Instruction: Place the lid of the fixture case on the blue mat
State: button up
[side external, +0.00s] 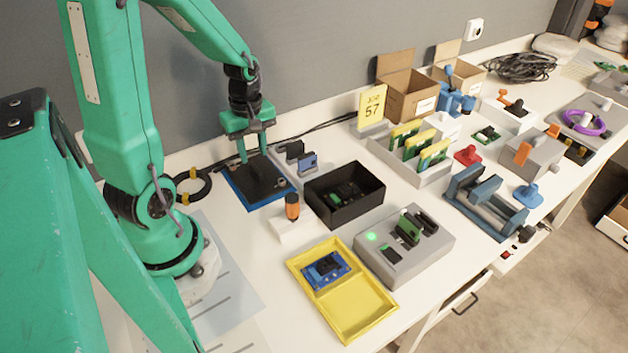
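The black lid (262,183) lies flat on the blue mat (233,197), and the mat's blue edge shows around it. My gripper (254,159) is just above the lid's far side, pointing down. Its two fingers are apart, with nothing visible between them. Whether the fingertips touch the lid cannot be told. The black fixture case (322,207) stands uncovered to the right of the mat, with a green board (347,193) inside.
A grey holder with dark and blue blocks (299,163) stands close right of the mat. An orange-topped piece (292,207) on a white block is in front. A yellow tray (357,308) and a grey fixture (408,262) with a green light lie nearer.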

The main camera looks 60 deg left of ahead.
aim_at(258, 170)
notch_tip(258, 170, up, 7)
dwell(0.4)
dwell(0.5)
jog(key=s+d+r+m+t, duration=0.1)
jog(key=d+r+m+t, duration=0.1)
jog(key=d+r+m, duration=0.3)
jog(key=s+d+r+m+t, duration=0.1)
jog(key=d+r+m+t, duration=0.2)
jog(key=d+m, duration=0.6)
notch_tip(258, 170, up, 2)
jog(key=m, duration=0.4)
jog(key=shift+s+d+r+t, duration=0.2)
jog(key=shift+s+d+t, duration=0.05)
jog(key=shift+s+t, duration=0.05)
